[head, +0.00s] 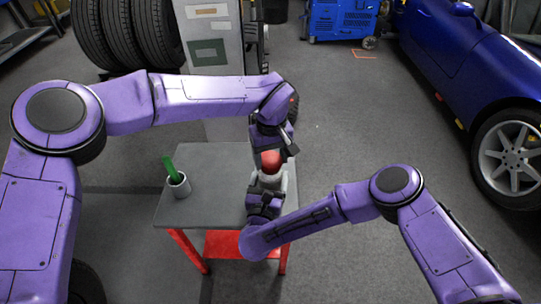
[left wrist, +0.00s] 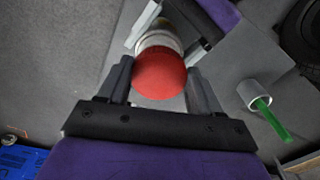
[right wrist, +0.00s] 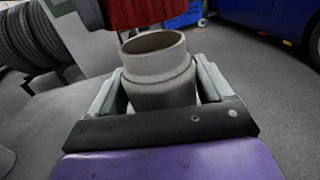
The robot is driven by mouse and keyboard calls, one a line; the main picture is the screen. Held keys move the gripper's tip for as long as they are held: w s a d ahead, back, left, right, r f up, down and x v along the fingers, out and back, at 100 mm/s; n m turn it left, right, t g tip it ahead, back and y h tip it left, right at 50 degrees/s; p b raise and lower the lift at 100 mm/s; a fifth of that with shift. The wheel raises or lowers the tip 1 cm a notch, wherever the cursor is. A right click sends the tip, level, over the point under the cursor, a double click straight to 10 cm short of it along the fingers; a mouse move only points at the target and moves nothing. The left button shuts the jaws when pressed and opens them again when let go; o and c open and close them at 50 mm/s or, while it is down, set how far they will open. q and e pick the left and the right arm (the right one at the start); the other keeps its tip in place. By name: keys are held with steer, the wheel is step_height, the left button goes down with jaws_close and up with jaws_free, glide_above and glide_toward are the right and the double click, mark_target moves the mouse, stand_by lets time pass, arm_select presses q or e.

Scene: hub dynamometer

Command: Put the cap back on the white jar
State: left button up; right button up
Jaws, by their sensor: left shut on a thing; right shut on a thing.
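The white jar (head: 267,181) is upright over the grey table, and its open, empty-looking mouth shows in the right wrist view (right wrist: 157,68). My right gripper (head: 264,197) is shut on the jar's body, one finger on each side. The red cap (head: 271,160) is held by my left gripper (head: 277,149) above the jar. In the left wrist view the cap (left wrist: 160,73) sits between the fingers and hides most of the jar (left wrist: 158,40). In the right wrist view the cap (right wrist: 145,12) is above the jar's mouth, apart from it and somewhat towards the far side.
A grey cabinet (head: 212,60) stands behind; a blue car (head: 470,70) is far right.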

arm_select(q)
steer(key=shift+f, duration=0.1)
steer(key=shift+f, duration=0.8)
steer(key=shift+f, duration=0.5)
arm_select(e)
jaws_close()
arm_select(q)
steer(key=m, duration=0.6)
steer(key=shift+a+m, duration=0.15)
steer(key=shift+m, duration=0.15)
steer(key=o, duration=1)
